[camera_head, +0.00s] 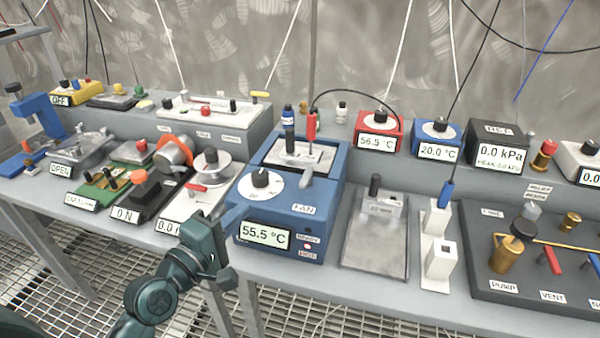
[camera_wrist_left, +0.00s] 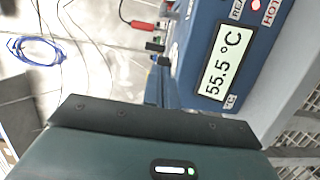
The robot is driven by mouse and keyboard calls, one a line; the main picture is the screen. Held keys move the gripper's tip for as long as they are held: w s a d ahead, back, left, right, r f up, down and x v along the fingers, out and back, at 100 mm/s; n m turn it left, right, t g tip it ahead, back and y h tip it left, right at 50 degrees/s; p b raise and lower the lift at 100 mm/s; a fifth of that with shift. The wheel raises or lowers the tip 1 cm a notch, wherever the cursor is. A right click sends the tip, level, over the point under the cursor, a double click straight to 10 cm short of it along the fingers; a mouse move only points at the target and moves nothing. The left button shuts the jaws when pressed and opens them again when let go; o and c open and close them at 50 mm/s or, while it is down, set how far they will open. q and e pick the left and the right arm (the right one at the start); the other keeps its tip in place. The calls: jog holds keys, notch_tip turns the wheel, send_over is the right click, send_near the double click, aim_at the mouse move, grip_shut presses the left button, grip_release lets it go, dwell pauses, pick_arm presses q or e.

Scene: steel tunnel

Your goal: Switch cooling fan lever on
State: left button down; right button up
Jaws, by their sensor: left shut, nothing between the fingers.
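The blue heated unit (camera_head: 325,215) stands on the bench with a dial, a 55.5 °C display (camera_head: 264,235) and a FAN label (camera_head: 303,209). A small grey lever (camera_head: 306,177) rises from its top behind that label. My left gripper (camera_head: 213,238) is shut and empty in front of the unit's left front corner, below the lever. I cannot tell whether it touches the casing. The left wrist view shows the same display (camera_wrist_left: 224,62) turned sideways, beyond the dark gripper body; the lever is not in that view. My right gripper is out of view.
A red-handled device (camera_head: 198,188) and a black stand with an orange knob (camera_head: 139,192) are left of the unit. A metal plate (camera_head: 372,250) and white switch boxes (camera_head: 438,260) are to its right. A red probe (camera_head: 311,125) with a black cable stands behind the lever.

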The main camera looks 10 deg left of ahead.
aim_at(288, 200)
pick_arm(q)
jog(key=x, duration=0.3)
jog(key=p+x, duration=0.1)
jog(key=x, duration=0.6)
jog(key=shift+a+r, duration=0.1)
jog(key=shift+r, duration=0.3)
jog(key=d+p, duration=0.1)
jog(key=d, duration=0.2)
jog(key=shift+w+d, duration=0.1)
jog(key=shift+d, duration=0.05)
jog(key=shift+d+f, duration=0.1)
jog(key=shift+d, duration=0.3)
